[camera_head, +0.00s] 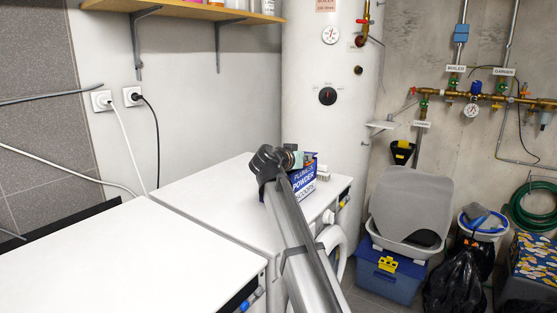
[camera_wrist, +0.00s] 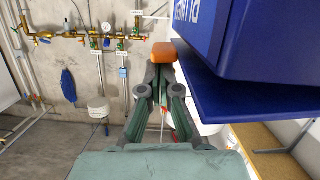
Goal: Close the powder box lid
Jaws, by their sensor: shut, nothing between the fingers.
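The powder box (camera_head: 306,178) is blue with white "POWDER" lettering and stands on the right white machine in the head view. In the wrist view, which looks upside down, the box (camera_wrist: 270,40) fills the upper right. A flat blue panel, seemingly its lid (camera_wrist: 255,98), juts out along the box's edge; its exact angle is unclear. My gripper (camera_wrist: 163,53) has its fingers together, empty, with orange tips beside the box and panel. I cannot tell whether they touch. In the head view my gripper (camera_head: 294,158) is at the box's top, and my arm hides part of the box.
Two white-topped machines (camera_head: 80,255) stand along the left wall; their tops are mostly clear. A white brush-like item (camera_head: 325,173) lies just right of the box. A wooden shelf (camera_head: 190,9) hangs above.

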